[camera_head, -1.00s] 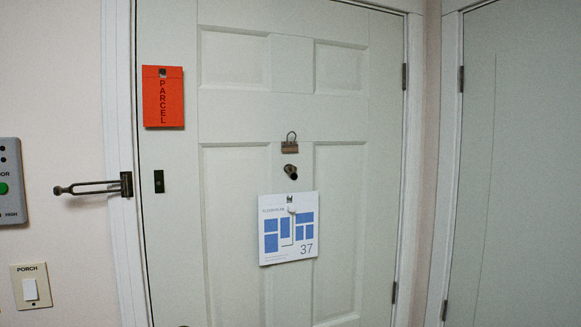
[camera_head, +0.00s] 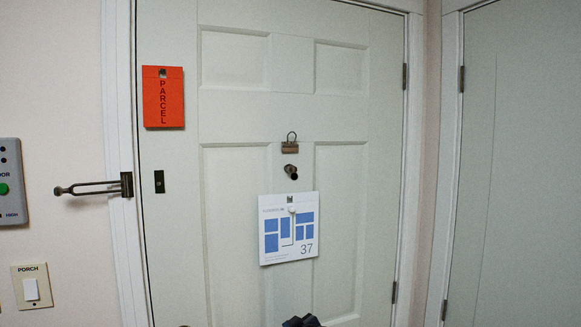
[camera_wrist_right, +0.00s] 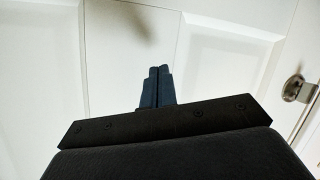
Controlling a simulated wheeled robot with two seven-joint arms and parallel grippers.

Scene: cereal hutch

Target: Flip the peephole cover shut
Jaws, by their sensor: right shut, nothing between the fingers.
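The white door (camera_head: 235,115) has a small dark bronze peephole fitting (camera_head: 290,172) at its middle. It is too small to tell the cover from the barrel, or how far the cover is swung. Just above it is a bronze plate with a ring (camera_head: 290,147). My right gripper (camera_head: 302,321) just shows at the bottom edge, well below the peephole. In the right wrist view its fingers (camera_wrist_right: 158,72) are together and empty, in front of the white door panels. The peephole cannot be made out there. My left gripper is not in view.
A floor-plan sheet (camera_head: 288,250) hangs below the peephole, between it and my right gripper. An orange PARCEL card (camera_head: 163,105) hangs upper left. A door guard bar (camera_head: 95,188) sticks out at the left frame. A metal fitting (camera_wrist_right: 293,88) shows in the right wrist view.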

